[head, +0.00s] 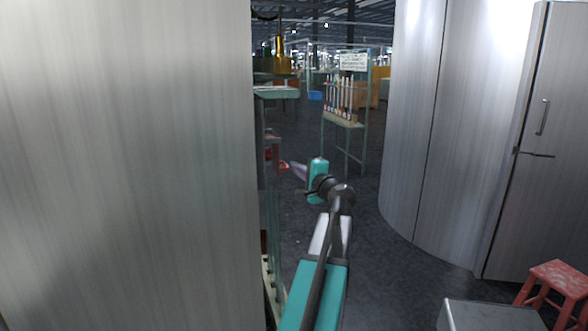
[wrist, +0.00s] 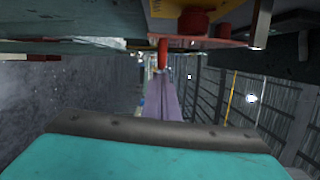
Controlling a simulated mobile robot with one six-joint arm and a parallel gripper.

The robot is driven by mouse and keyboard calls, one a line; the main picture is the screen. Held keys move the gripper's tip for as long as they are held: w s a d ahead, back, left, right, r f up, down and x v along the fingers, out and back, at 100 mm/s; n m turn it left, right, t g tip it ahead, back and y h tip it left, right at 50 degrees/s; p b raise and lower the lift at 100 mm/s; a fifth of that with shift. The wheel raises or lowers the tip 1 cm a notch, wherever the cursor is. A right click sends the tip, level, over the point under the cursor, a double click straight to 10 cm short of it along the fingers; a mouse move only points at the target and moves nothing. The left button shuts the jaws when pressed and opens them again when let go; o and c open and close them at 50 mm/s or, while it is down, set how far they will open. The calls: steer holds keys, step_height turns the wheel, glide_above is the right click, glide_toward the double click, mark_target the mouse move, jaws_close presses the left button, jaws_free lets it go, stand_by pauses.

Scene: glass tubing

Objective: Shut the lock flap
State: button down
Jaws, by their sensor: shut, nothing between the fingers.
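My gripper (head: 297,169) reaches forward at the middle of the head view, just right of the edge of a big brushed-metal panel. In the wrist view its purple fingers (wrist: 168,95) are together with nothing held between them. A small red part (head: 283,166) lies right at the fingertips in the head view. In the wrist view a flat red plate (wrist: 205,43) with a red knob lies just beyond the tips, and a short red peg (wrist: 162,54) hangs in line with them. I cannot tell whether they touch. I cannot tell for certain which part is the lock flap.
The metal panel (head: 125,165) fills the left and hides much of the bench there. A rack with upright tubes (head: 342,97) stands farther back. A curved metal wall (head: 435,120) and a red stool (head: 557,285) are at right. Dark floor between is clear.

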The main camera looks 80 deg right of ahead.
steer(key=shift+w+a+f, duration=0.2)
steer(key=shift+w+f, duration=0.1)
steer(key=shift+f, duration=0.05)
stand_by(0.3)
steer(key=s+a+f+b, duration=0.1)
steer(key=s+a+b, duration=0.3)
steer(key=s, duration=0.6)
steer(key=shift+s+a, duration=0.3)
steer(key=shift+a, duration=0.25)
steer(key=shift+f, duration=0.1)
stand_by(0.4)
